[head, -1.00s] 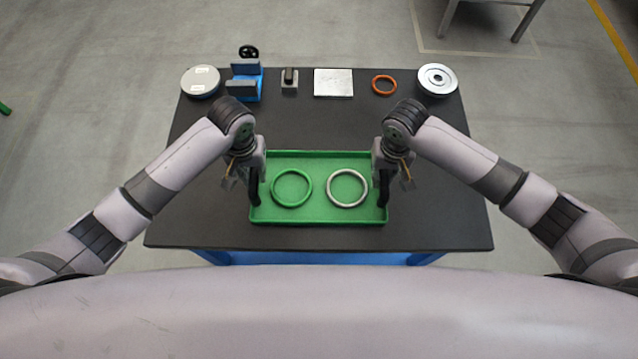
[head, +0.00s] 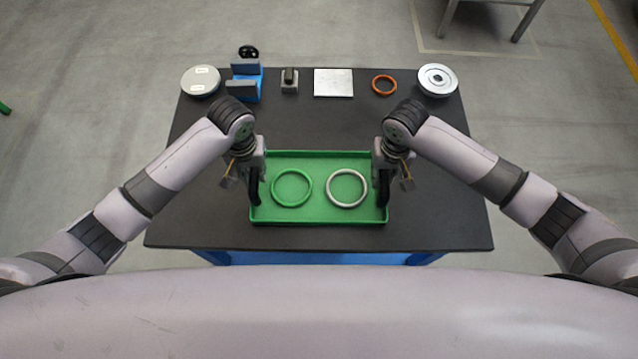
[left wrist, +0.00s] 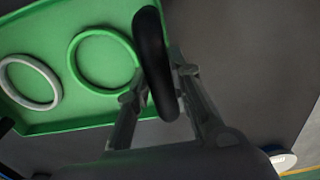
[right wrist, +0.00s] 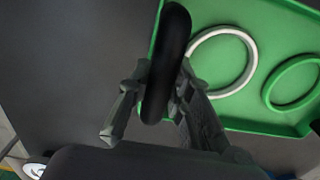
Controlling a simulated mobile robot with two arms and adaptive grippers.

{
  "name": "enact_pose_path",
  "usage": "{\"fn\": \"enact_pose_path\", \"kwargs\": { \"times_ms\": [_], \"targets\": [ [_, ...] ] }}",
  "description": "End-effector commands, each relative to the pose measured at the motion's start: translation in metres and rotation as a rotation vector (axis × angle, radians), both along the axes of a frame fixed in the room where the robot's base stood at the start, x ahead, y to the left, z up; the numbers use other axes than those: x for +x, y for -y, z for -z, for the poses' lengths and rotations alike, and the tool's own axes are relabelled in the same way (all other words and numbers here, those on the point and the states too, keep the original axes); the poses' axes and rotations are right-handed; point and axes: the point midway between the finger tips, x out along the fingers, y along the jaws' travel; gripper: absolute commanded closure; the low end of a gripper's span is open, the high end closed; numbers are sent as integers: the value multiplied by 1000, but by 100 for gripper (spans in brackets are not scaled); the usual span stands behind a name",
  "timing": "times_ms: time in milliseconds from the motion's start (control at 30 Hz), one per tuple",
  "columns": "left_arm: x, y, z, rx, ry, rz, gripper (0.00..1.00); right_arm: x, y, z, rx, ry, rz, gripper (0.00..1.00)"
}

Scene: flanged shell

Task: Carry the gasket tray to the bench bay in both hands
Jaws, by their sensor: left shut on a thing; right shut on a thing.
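The green gasket tray (head: 318,214) is over the front middle of the dark bench top; I cannot tell whether it touches the bench. In it lie a green ring (head: 291,203) at left and a silver-white ring (head: 347,203) at right. My left gripper (head: 254,186) is shut on the tray's black left handle, seen in the left wrist view (left wrist: 153,60). My right gripper (head: 383,186) is shut on the black right handle, seen in the right wrist view (right wrist: 167,65). The fingertips are partly hidden behind the handles. The bench bay cannot be identified.
Along the back of the bench top (head: 200,228) stand a round grey disc (head: 200,81), a blue vise (head: 245,84), a small block (head: 289,85), a metal plate (head: 333,83), an orange ring (head: 384,85) and a silver flanged disc (head: 437,80). The bench's front left and right are clear.

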Motion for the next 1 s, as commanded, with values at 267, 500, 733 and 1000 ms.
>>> {"fn": "enact_pose_path", "kwargs": {
  "times_ms": [267, 500, 733, 1000],
  "targets": [
    [1, 0, -15, 0, 3, -1, 100, 1, 0, -15, 0, 3, 1, 100],
    [1, 0, -38, 0, 3, -1, 100, 1, 0, -38, 0, 2, 1, 100],
    [1, 0, -51, 1, 2, -1, 100, 1, 0, -51, -1, 2, 1, 100],
    [1, -1, -51, 1, 2, -1, 100, 1, 1, -51, -1, 2, 1, 100]
  ]
}}
